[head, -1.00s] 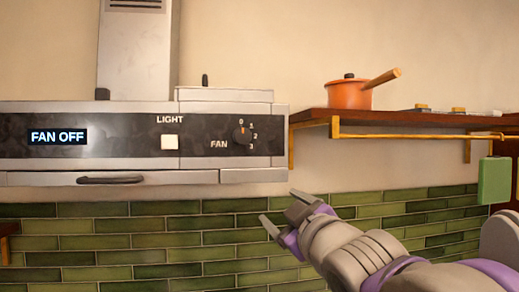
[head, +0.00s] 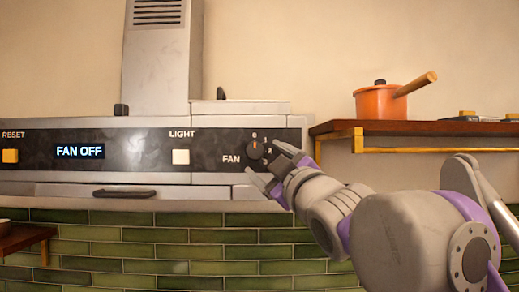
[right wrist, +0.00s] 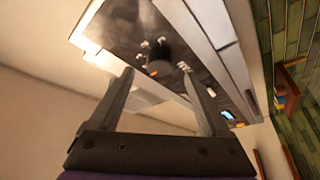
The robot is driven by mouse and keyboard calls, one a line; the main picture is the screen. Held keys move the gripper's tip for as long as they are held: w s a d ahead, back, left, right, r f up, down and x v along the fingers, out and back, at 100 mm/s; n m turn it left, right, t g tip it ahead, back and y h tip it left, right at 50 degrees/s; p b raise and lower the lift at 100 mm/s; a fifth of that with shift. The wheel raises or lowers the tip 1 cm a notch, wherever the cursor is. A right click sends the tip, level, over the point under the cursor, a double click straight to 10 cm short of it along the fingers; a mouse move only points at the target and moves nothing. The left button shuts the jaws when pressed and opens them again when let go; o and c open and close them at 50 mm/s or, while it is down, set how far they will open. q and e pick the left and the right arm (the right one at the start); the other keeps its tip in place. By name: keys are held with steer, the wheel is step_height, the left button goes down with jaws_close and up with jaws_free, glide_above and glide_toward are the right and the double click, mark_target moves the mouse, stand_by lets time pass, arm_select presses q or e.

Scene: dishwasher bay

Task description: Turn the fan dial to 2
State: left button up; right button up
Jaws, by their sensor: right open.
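The dark round fan dial (head: 252,149) sits at the right end of the range hood's black panel, beside the FAN label. Its orange mark points up toward 0, and the display (head: 79,151) reads FAN OFF. My right gripper (head: 265,159) is open and empty in front of the panel, just below and right of the dial, and hides part of its scale. In the right wrist view the dial (right wrist: 160,57) shows ahead between the two open fingertips (right wrist: 157,76); I see no contact. My left gripper is not in view.
On the same panel are a white LIGHT button (head: 181,157) and an orange RESET button (head: 10,156). A hood handle (head: 124,193) runs below. An orange pot (head: 381,102) stands on the wooden shelf (head: 420,128) to the right, above a brass rail.

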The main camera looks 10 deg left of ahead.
mark_target(258, 153)
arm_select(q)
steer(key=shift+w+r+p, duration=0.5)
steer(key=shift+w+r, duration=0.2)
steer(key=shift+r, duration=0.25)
arm_select(e)
steer(key=x, duration=0.3)
steer(key=shift+w+a+r, duration=0.1)
steer(key=shift+w+r, duration=0.15)
steer(key=shift+w, duration=0.05)
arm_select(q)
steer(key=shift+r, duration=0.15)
arm_select(e)
steer(key=shift+w+a, duration=0.25)
steer(key=shift+w, duration=0.1)
steer(key=shift+s, duration=0.1)
steer(key=shift+c, duration=1.1)
jaws_close()
